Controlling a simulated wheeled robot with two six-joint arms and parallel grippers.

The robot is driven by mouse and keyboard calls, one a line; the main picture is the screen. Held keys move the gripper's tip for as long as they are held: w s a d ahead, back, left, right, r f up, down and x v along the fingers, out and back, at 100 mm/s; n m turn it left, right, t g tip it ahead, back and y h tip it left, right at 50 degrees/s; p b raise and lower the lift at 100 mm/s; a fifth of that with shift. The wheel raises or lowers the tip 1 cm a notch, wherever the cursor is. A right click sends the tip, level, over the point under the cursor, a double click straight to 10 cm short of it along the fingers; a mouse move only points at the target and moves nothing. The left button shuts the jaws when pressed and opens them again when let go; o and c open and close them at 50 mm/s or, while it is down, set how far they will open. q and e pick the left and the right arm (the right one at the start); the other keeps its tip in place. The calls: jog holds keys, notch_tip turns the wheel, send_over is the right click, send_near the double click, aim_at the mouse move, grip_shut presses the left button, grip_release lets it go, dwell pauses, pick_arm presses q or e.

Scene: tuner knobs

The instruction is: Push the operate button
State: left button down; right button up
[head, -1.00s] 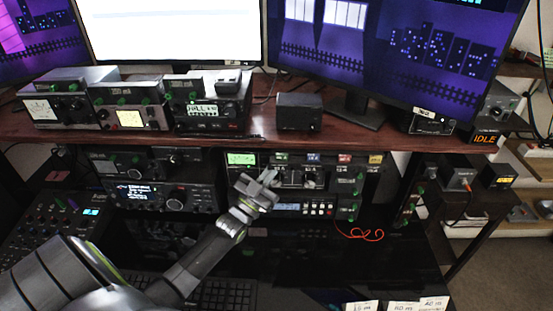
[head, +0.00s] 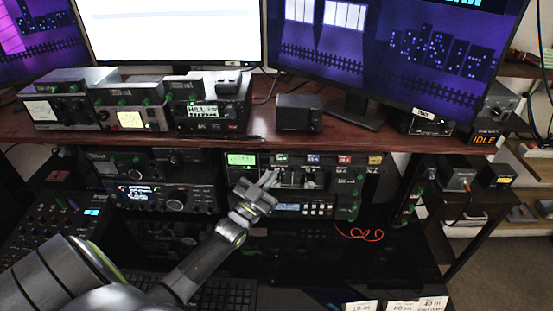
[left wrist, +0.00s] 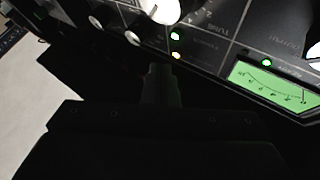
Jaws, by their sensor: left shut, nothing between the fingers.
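My left gripper (head: 268,180) is shut and empty, its fingertips in front of the lower-shelf radio panel with the lit green meter (head: 241,159). In the left wrist view the dark closed fingers (left wrist: 160,78) point at a black panel (left wrist: 215,40). The panel carries a green meter (left wrist: 268,88), white knobs (left wrist: 165,10), and a green and an orange light (left wrist: 176,46) close to the fingertips. Contact with the panel cannot be told. No button marked operate can be read in either view. My right gripper is not in view.
Several radio units stand on the upper wooden shelf (head: 225,148) below the monitors. A small box (head: 484,139) reads IDLE in orange at the right.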

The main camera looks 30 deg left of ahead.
pick_arm(q)
jog(key=s+d, duration=0.1)
jog(key=s+d+p, duration=0.1)
jog(key=s, duration=0.1)
jog(key=s+d, duration=0.1)
jog(key=s, duration=0.1)
jog(key=shift+p, duration=0.4)
dwell(0.3)
